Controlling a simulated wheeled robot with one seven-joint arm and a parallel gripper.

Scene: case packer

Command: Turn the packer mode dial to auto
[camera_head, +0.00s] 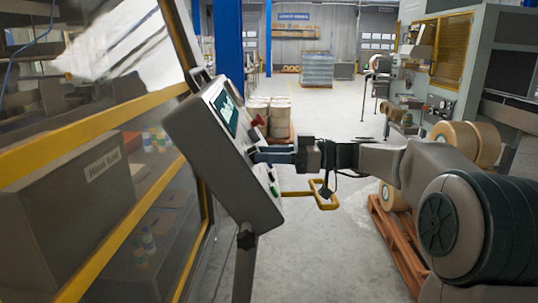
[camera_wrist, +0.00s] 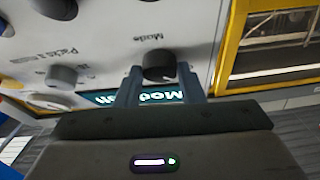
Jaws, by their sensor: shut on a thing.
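The mode dial (camera_wrist: 158,66) is a round black knob on the grey panel face, with the word "Mode" printed beside it in the wrist view. My gripper (camera_wrist: 160,74) is shut on the dial, one finger on each side of it. A lit display (camera_wrist: 105,97) beneath the fingers shows "Mode" and part of a second word that is partly covered. In the head view the tilted control panel (camera_head: 190,135) stands on a post, and my gripper (camera_head: 258,156) reaches its face from the right. The dial itself is hidden there.
Other knobs (camera_wrist: 62,75) sit beside the mode dial. A red control (camera_head: 258,121) and green buttons (camera_head: 273,185) are on the panel. A yellow-framed machine guard (camera_head: 95,130) is at left. A wooden pallet (camera_head: 400,245) with rolls lies at right.

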